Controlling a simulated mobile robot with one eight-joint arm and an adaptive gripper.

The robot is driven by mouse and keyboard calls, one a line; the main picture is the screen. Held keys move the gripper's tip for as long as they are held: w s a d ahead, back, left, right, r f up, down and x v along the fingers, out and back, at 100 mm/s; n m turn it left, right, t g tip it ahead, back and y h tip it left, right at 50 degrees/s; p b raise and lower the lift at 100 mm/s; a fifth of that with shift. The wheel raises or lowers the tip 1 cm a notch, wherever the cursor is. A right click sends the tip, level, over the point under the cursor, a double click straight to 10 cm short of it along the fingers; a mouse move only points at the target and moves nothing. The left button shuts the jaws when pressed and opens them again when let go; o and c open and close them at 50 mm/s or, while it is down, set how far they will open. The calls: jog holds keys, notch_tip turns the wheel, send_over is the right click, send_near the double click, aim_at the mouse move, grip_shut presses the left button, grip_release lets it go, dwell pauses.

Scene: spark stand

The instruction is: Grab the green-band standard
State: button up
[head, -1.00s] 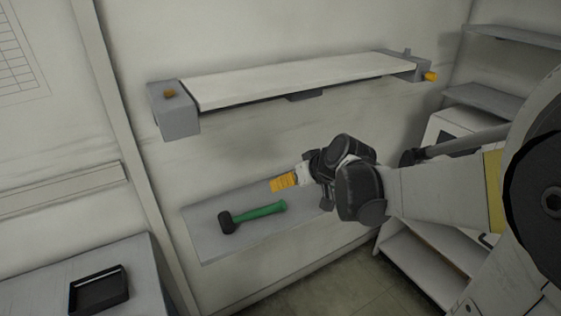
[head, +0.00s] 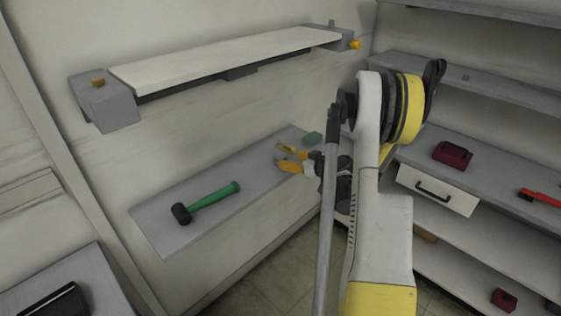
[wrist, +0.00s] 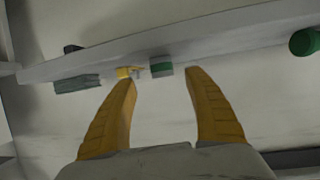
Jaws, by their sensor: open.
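The green-band standard (wrist: 162,66) shows in the wrist view as a small grey block with a green band, at the edge of a grey shelf. My gripper (wrist: 160,77) is open, its two yellow fingers spread, with the block ahead and between the fingertips. They look apart from it; the exact gap cannot be told. In the head view my gripper (head: 283,159) is over the far right part of the lower wall shelf (head: 165,227). I cannot pick out the green-band standard there; the arm and fingers may hide it.
A green-handled mallet (head: 207,202) lies on the same shelf. A dull green block (head: 312,138) sits at its far end. In the wrist view a small yellow item (wrist: 126,72) is just left of the standard. An upper shelf (head: 220,62) hangs above.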

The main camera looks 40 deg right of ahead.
aim_at(284, 158)
jog(key=b+x, duration=0.2)
jog(key=x, duration=0.5)
jog(key=shift+a+f+b, duration=0.1)
jog(key=shift+a+b, duration=0.05)
jog(key=shift+b, duration=0.2)
jog(key=shift+s, duration=0.1)
jog(key=shift+c, duration=0.3)
grip_shut()
